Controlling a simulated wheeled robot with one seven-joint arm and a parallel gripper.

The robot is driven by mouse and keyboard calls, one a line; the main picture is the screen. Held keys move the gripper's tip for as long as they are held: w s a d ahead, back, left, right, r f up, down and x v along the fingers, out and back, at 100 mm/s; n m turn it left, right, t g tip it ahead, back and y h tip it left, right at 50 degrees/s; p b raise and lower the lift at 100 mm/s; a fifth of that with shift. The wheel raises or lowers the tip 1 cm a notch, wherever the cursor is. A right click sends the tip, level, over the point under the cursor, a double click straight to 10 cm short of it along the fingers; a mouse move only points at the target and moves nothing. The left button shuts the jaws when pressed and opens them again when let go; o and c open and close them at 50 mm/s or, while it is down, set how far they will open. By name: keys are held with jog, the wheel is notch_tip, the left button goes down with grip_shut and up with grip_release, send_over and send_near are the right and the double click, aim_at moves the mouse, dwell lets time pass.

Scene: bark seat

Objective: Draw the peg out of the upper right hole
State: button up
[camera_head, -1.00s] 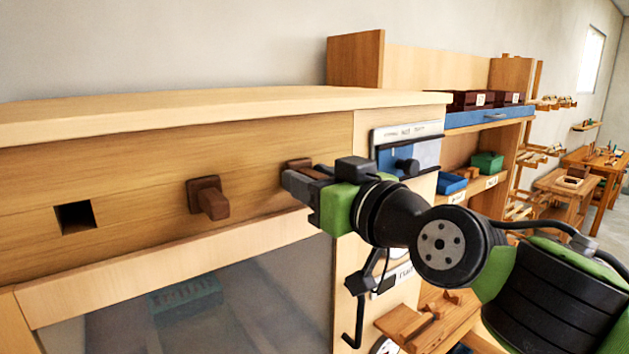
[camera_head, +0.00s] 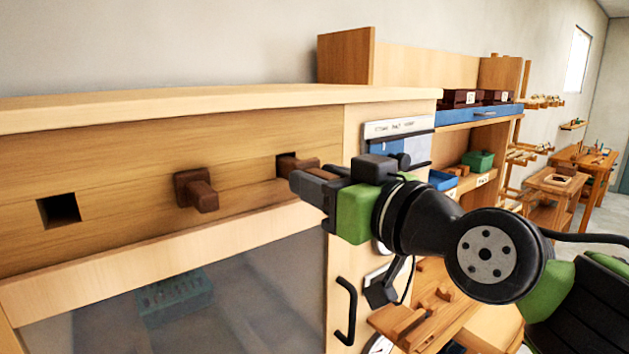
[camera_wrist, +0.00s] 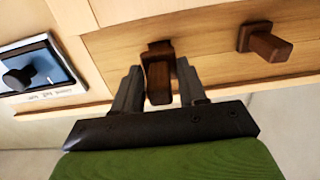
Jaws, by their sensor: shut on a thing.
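The right peg (camera_head: 299,164) is brown wood and sticks out of a square hole in the upper wooden panel (camera_head: 120,165). A dark part of the hole (camera_head: 283,163) shows beside its shaft. I cannot tell whether its inner end is still inside. My gripper (camera_head: 308,182) is shut on this peg, with one finger on each side of it. In the wrist view the peg (camera_wrist: 158,80) lies between the fingers of my gripper (camera_wrist: 159,88). The fingers hide part of the peg in the head view.
A second brown peg (camera_head: 197,190) sits in the panel to the left, and an empty square hole (camera_head: 60,209) is further left. A glass front (camera_head: 240,290) is below. A black handle (camera_head: 346,310) and a blue plate with a dark knob (camera_wrist: 38,70) are near my arm.

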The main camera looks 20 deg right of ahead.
jog(key=b+v, duration=0.1)
jog(key=v, duration=0.5)
jog(key=shift+s, duration=0.2)
dwell(0.4)
dwell(0.5)
